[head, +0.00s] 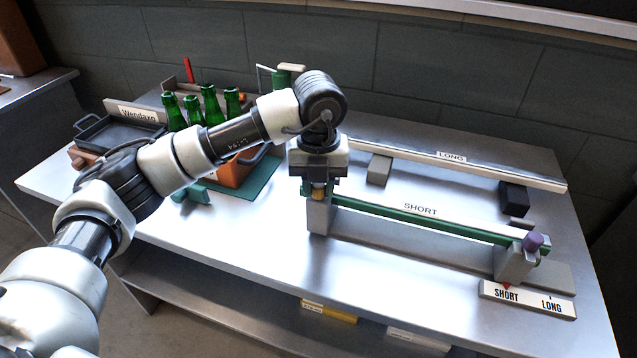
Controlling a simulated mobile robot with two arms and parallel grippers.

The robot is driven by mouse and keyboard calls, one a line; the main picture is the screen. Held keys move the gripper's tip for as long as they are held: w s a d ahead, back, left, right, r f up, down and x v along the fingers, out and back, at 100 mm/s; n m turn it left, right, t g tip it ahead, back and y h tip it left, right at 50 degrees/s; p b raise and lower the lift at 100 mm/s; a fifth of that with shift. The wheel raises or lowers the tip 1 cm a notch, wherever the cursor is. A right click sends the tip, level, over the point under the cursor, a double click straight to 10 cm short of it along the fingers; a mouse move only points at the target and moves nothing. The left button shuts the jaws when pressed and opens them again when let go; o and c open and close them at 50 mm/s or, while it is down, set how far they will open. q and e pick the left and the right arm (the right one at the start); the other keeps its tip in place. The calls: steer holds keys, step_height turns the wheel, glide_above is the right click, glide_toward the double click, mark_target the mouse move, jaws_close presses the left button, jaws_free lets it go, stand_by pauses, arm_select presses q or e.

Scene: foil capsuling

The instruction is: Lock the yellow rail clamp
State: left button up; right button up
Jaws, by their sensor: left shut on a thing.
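The yellow rail clamp (318,193) shows as a small yellow patch at the left end of the green rail (420,220), above a grey support block. My left gripper (319,188) reaches down over it from above and is shut on it. The fingers and wrist hide most of the clamp, so I cannot tell how its lever stands. The green rail lies below the word SHORT and runs right to another grey block (512,262) with a purple knob (533,241). My right gripper is not in view.
A white LONG rail (450,164) lies behind, near a black block (513,197). A SHORT/LONG scale plate (527,300) with a red pointer is at the front right. Green bottles (210,104) and a dark tray (112,132) stand at left. The table's front middle is clear.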

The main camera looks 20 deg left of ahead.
mark_target(319, 185)
arm_select(q)
steer(key=o, duration=0.9)
steer(key=shift+r, duration=0.15)
step_height(319, 185, up, 11)
steer(key=shift+f, duration=0.2)
